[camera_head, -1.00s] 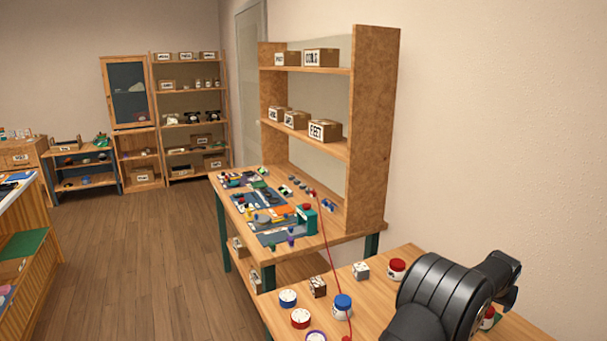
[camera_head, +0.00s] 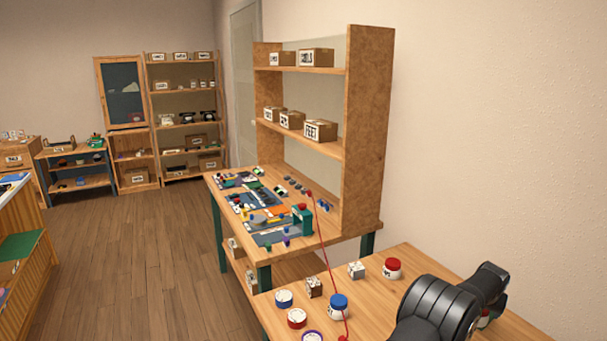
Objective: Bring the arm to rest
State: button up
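My arm (camera_head: 440,310) shows as a black, rounded shape at the lower right, above the near wooden table (camera_head: 385,290). A smaller black part of it reaches right and up, toward the table's right side. I cannot make out the gripper's fingertips, so whether it is open or shut is hidden. A small jar shows partly behind the arm at the right. No held thing is visible.
A red cord (camera_head: 323,245) runs to a cluttered workbench (camera_head: 345,248) with shelves. The wall is to the right.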

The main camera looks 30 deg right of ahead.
jog(key=shift+w+d+f, duration=0.1)
jog(key=shift+d+f, duration=0.15)
jog(key=shift+f, duration=0.3)
notch_tip(320, 180, up, 4)
jog(key=shift+r, duration=0.15)
jog(key=s+a+r, duration=0.3)
jog(key=s+r, duration=0.4)
jog(key=s, duration=0.4)
jog(key=w+a+f+m, duration=0.1)
jog(key=w+a, duration=0.7)
jog(key=a, duration=0.3)
jog(key=w+a+f+m+g, duration=0.1)
jog(key=w+a, duration=0.7)
jog(key=a, duration=0.4)
jog(key=shift+f+m, duration=0.2)
jog(key=shift+m, duration=0.2)
jog(key=shift+a, duration=0.1)
